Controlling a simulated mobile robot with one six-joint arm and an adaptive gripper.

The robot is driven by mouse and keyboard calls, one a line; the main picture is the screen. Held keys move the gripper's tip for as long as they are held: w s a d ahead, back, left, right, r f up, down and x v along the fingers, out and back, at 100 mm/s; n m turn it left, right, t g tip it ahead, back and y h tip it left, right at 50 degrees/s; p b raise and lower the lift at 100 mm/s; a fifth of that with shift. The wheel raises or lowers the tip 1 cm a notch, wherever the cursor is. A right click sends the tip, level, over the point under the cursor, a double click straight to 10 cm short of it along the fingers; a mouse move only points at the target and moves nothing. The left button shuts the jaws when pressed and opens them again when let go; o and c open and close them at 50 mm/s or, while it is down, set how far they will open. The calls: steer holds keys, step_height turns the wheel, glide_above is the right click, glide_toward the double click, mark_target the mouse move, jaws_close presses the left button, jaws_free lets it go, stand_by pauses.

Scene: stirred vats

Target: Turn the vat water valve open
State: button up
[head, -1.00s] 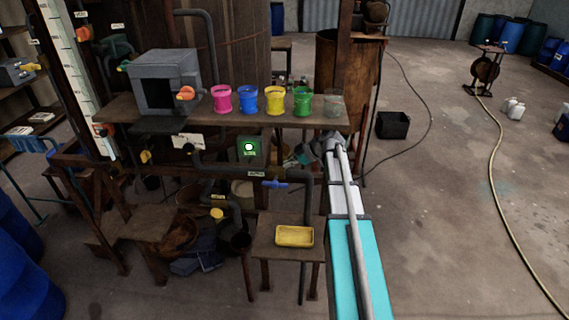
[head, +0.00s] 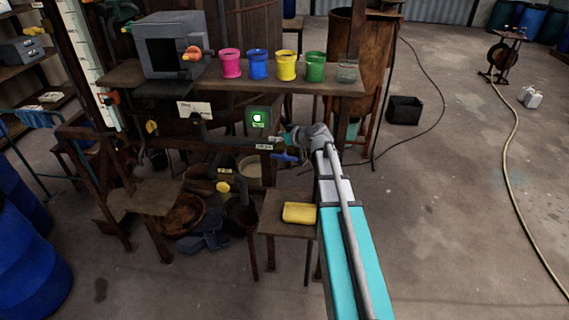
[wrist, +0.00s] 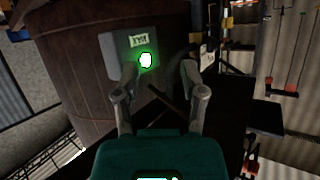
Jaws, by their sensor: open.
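A blue-handled valve (head: 287,158) sits on the dark pipe below the bench, beside a small pale label (head: 264,147) too small to read. I take it for the vat water valve, but the label does not confirm this. My gripper (head: 284,138) is just above the blue handle in the head view, its fingers small and partly lost against the dark pipes. In the wrist view my gripper (wrist: 159,72) is open, nothing held between its fingers. A grey box with a lit green button (wrist: 146,60) is ahead of them. The blue handle is not visible there.
The lit box also shows in the head view (head: 258,120). Coloured cups, including a pink one (head: 231,64), line the bench (head: 290,86) above. A low stand (head: 280,224) holds a yellow block (head: 299,213). Floor at right is largely clear.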

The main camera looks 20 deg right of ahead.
steer(key=a+f+m+t+h+b, duration=0.1)
steer(key=a+f+m+t+b, duration=0.1)
steer(key=m+b, duration=0.15)
steer(key=m+t+h+b, duration=0.2)
steer(key=m+h+b, duration=1.2)
steer(key=m, duration=1.5)
glide_toward(284, 159)
steer(key=s, duration=0.1)
steer(key=shift+a+f+n, duration=0.15)
steer(key=shift+f+n, duration=0.05)
steer(key=shift+n, duration=0.05)
steer(key=shift+w, duration=0.1)
steer(key=x, duration=1.3)
steer(key=shift+w+r, duration=0.15)
steer(key=shift+w, duration=0.25)
